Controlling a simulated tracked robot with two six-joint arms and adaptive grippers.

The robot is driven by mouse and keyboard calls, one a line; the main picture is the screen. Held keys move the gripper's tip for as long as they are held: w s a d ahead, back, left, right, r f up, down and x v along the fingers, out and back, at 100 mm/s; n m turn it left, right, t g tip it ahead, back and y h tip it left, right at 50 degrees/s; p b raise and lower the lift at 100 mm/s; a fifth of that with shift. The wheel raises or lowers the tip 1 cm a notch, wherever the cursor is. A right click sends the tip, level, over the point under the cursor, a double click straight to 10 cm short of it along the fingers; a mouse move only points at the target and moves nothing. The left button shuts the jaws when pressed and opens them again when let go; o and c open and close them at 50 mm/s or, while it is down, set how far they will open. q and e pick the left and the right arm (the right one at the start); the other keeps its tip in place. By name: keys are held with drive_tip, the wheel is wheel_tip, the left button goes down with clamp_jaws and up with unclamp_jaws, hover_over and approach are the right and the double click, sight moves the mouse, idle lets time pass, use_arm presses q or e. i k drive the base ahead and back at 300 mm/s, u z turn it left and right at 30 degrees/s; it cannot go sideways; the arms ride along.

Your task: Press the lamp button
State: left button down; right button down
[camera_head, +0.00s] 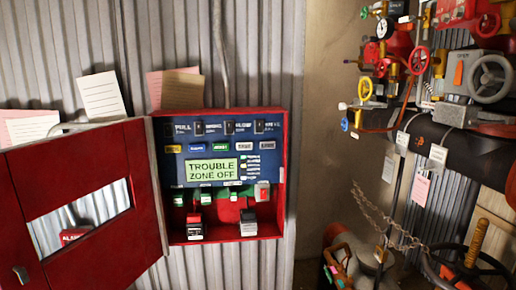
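A red wall cabinet (283,180) stands open with a blue control panel (172,172) inside. A row of small labelled buttons crosses the panel: yellow (174,149), blue (197,148), green (220,147), and two whitish ones (244,146) at the right. Their lettering is too small to read, so I cannot tell which is the lamp button. Below them a green display (212,169) reads "TROUBLE ZONE OFF". Neither of my grippers is in view.
The cabinet's red door (85,165) hangs open to the left, with a window cut in it. Dark switches (229,128) line the panel's top. Paper notes (102,96) stand above. Pipes, valves and handwheels (492,78) crowd the right. The space before the panel looks clear.

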sight(262, 144)
drive_tip(key=z, duration=2.15)
drive_tip(key=i, duration=0.1)
drive_tip(key=u, duration=3.1)
drive_tip(key=k, duration=0.4)
drive_tip(key=z, duration=1.2)
drive_tip(key=i, duration=1)
drive_tip(key=z, duration=0.05)
